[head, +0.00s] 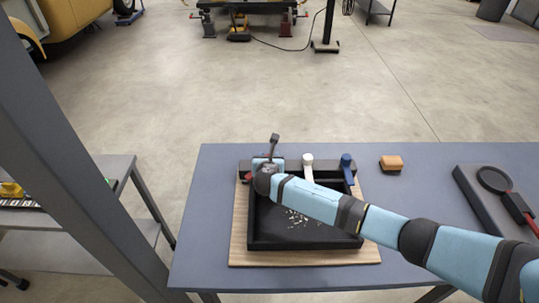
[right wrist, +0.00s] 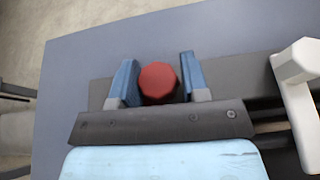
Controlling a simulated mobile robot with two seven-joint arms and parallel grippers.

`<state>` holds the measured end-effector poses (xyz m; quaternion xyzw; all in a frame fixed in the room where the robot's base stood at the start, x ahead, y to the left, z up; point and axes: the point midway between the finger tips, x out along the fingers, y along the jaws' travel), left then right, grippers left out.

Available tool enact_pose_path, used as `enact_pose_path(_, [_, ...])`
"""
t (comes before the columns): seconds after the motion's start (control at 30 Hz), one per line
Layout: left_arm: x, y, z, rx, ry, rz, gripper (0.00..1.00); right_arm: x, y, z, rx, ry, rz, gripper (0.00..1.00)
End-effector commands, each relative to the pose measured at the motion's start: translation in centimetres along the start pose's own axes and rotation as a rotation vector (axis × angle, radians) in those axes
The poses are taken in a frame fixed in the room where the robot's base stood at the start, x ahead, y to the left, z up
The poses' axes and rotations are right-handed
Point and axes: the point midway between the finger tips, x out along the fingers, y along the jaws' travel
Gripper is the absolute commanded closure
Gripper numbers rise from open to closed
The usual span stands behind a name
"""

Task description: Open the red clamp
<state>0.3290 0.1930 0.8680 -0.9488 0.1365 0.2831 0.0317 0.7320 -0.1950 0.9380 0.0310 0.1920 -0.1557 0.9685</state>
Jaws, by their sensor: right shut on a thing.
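The red clamp shows in the right wrist view as a round red knob (right wrist: 158,83) between the two blue fingers of my right gripper (right wrist: 158,80). The gripper is shut on it. In the head view my right arm reaches from the right across the tray to the left end of its back bar. There the right gripper (head: 268,164) and wrist hide most of the red clamp. Whether the clamp is open or closed cannot be told. My left gripper is not in view.
A white clamp (head: 307,166) and a blue clamp (head: 346,165) stand right of the red one on the black tray (head: 300,243). The tray lies on a wooden board (head: 300,258) on the blue-grey table (head: 225,170). A brown block (head: 391,162) and a dark case (head: 492,205) lie further right.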

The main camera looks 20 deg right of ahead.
Motion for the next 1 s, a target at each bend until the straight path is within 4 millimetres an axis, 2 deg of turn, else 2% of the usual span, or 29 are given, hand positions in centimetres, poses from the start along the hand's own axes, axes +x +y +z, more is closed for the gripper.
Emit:
enact_pose_path(0.03, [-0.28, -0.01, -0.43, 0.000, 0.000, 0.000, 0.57, -0.37, 0.56, -0.20, 0.019, 0.008, -0.033, 1.00])
enact_pose_path(0.2, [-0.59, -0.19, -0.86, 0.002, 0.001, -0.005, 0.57, -0.33, 0.61, -0.23, 0.080, 0.008, -0.181, 1.00])
enact_pose_path(0.6, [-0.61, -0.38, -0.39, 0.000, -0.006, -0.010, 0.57, -0.13, 0.53, -0.31, 0.211, 0.007, -0.500, 1.00])
enact_pose_path(1.0, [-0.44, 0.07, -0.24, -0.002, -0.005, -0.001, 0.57, -0.09, 0.45, -0.23, 0.283, 0.006, -0.670, 1.00])
